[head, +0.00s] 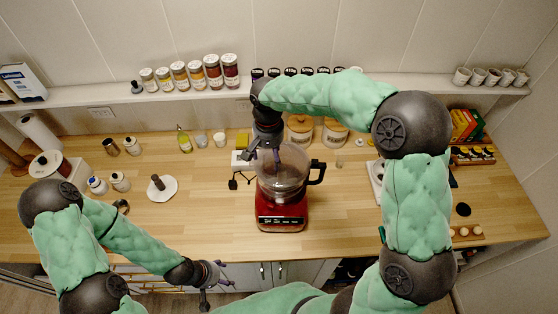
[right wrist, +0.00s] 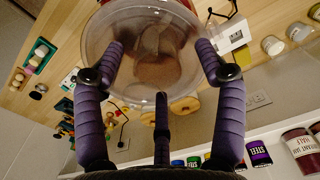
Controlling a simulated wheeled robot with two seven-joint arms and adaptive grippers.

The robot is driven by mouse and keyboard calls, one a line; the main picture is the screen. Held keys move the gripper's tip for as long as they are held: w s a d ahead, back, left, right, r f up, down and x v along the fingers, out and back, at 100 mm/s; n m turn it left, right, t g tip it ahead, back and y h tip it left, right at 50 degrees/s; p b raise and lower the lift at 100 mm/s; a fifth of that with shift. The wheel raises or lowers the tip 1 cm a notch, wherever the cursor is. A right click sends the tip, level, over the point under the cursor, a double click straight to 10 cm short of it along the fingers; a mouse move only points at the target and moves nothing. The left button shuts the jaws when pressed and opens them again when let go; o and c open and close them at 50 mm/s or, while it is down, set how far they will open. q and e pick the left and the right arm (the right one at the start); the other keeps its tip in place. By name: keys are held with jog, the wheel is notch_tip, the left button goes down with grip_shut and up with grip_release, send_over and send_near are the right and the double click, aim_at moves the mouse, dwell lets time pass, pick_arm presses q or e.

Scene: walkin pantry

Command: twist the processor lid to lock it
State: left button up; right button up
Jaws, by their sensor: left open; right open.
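The food processor has a red base (head: 281,214) and a clear bowl with a dark handle (head: 317,172), standing upright on the wooden counter. Its clear lid (head: 284,162) covers the top of the bowl; whether it is locked cannot be told. My right gripper (head: 275,158) is over the lid from above, open. In the right wrist view its purple fingers (right wrist: 160,70) spread across the lid (right wrist: 100,38), with brown contents (right wrist: 158,70) seen through it; contact is unclear. My left gripper (head: 214,280) is open and empty, low in front of the counter edge.
A white scale-like item (head: 241,160) stands just left of the processor. A white plate (head: 162,189) with a brown item lies farther left. Jars (head: 196,74) line the shelf behind. A white tray (head: 376,178) is to the right. The counter front left of the processor is clear.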

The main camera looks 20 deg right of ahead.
notch_tip(320, 180, up, 5)
jog(key=p, duration=0.3)
dwell(0.4)
dwell(0.4)
